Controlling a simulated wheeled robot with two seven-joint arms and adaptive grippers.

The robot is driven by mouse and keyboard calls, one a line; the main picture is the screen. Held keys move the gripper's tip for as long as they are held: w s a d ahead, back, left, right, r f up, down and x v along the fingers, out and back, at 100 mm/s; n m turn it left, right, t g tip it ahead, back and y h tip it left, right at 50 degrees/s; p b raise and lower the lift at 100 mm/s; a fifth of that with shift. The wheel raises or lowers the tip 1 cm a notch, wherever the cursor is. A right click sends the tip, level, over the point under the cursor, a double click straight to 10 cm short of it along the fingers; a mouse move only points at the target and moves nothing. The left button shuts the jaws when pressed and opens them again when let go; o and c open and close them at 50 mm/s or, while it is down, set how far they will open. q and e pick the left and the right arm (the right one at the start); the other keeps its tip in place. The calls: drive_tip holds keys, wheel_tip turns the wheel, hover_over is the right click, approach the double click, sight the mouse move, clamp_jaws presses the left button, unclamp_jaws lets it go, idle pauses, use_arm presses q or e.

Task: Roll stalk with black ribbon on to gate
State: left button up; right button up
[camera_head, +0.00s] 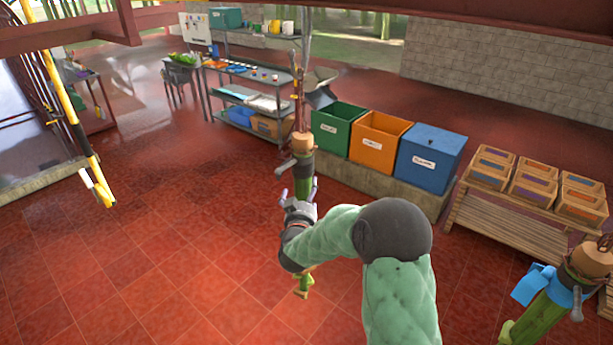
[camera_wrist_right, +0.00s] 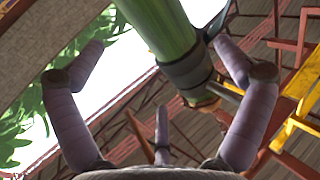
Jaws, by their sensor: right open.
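A green stalk (camera_head: 303,180) hangs upright in the middle of the head view, under a tan collar (camera_head: 302,142) and a hanger. A black band (camera_wrist_right: 190,68) wraps this stalk near its collar in the right wrist view. My right gripper (camera_head: 300,191) is open at the stalk, with its purple fingers spread to either side; contact cannot be told. My forearm and gripper hide part of the stalk's lower length. A yellow bar with a black section (camera_head: 80,140) hangs at the left; whether it is the gate is unclear. My left gripper is not in view.
Another stalk (camera_head: 540,314) with a blue ribbon (camera_head: 536,284) hangs at the lower right. Green (camera_head: 336,128), orange (camera_head: 378,135) and blue (camera_head: 430,158) bins stand behind on a ledge. A shelf rack (camera_head: 245,98) stands farther back. Red tiled floor at left is clear.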

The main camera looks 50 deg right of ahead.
sight(306, 183)
drive_tip(key=p+x, duration=0.2)
drive_tip(key=x, duration=0.6)
drive_tip(key=shift+a, duration=0.1)
